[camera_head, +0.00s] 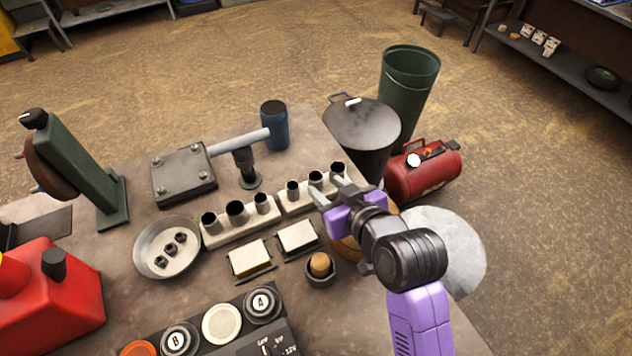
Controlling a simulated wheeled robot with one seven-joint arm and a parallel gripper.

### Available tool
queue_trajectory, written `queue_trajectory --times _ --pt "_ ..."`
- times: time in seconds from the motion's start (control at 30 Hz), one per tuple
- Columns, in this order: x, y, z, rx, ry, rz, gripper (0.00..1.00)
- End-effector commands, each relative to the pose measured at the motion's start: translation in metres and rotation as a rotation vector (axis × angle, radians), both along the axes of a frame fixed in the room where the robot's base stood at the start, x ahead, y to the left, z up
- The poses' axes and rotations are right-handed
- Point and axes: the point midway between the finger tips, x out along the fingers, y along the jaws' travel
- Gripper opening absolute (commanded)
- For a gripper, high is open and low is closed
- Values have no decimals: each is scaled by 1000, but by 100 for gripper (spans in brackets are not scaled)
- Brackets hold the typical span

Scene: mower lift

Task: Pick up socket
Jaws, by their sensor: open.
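Metal sockets stand upright in two pale holders on the workbench. The right holder (297,207) has three sockets: a left one (293,190), a middle one (315,179) and a right one (337,169). No socket shows between the fingers.
A round dish (150,250) with nuts lies left of the holders. Two small boxes (250,258) and a small cup (320,270) are in front. A red jerry can (45,295) stands left; a dark bin (365,130) is beyond the bench.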

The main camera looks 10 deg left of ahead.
Motion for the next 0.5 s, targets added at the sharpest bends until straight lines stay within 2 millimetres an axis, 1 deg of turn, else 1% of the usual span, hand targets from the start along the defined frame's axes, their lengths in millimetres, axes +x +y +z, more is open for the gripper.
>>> queue_trajectory --times 0.03,0.2,0.3,0.5 --pt "5 3 -5 0 -1 0 42" --pt "24 14 -15 -1 -3 0 42" --pt "32 19 -20 0 -1 0 42" --pt "37 23 -21 0 -1 -1 42"
